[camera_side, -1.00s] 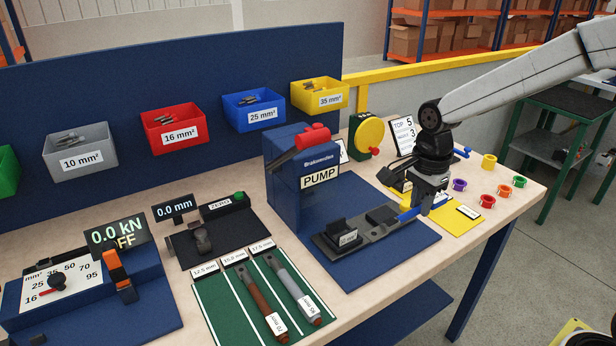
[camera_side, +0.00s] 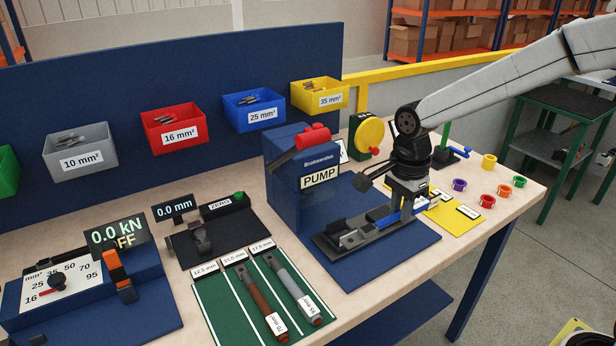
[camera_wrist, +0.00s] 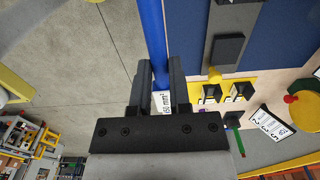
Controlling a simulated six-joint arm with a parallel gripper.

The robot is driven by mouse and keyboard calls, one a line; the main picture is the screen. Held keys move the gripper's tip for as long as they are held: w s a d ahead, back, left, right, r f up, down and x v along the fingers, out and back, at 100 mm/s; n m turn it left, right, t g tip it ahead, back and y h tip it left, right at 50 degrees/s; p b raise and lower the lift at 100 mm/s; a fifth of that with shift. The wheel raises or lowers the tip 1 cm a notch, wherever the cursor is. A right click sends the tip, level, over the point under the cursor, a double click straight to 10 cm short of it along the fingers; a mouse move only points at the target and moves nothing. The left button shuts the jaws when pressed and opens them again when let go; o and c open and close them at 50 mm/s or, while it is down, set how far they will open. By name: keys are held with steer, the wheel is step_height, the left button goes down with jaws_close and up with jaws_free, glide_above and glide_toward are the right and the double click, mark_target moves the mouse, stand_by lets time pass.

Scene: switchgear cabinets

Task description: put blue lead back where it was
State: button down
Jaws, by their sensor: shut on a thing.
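The blue lead (camera_side: 387,223) lies low over the grey press bed (camera_side: 325,243), with its left part reaching toward the black upright block there. My gripper (camera_side: 408,208) is shut on the lead at its right part, above the right end of the bed. In the wrist view the blue lead (camera_wrist: 154,40) runs from the top edge down between my two fingers (camera_wrist: 160,85). A white mm² tag (camera_wrist: 163,102) shows between the fingers. The lead's far end is outside the wrist view, and I cannot tell whether it touches the bed.
The blue pump (camera_side: 300,190) stands behind the bed. A yellow mat (camera_side: 460,222) with labelled places lies to the right, partly hidden by my gripper. Coloured rings (camera_side: 487,201) stand farther right.

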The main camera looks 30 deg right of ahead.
mark_target(352, 240)
steer(key=a, duration=1.1)
steer(key=shift+a+f, duration=0.1)
steer(key=shift+a, duration=0.15)
steer(key=s+a, duration=0.4)
steer(key=a, duration=0.8)
steer(key=shift+a+f, duration=0.15)
steer(key=shift+f, duration=0.05)
steer(key=shift+w, duration=0.1)
steer(key=shift+w+a+f, duration=1.15)
steer(key=shift+w+f, duration=0.4)
steer(key=shift+w, duration=0.35)
steer(key=shift+w+a+f, duration=1.1)
steer(key=shift+w+f, duration=0.45)
steer(key=shift+w, duration=0.4)
steer(key=shift+w+a+f, duration=1.15)
steer(key=shift+w+f, duration=0.4)
steer(key=shift+w, duration=0.35)
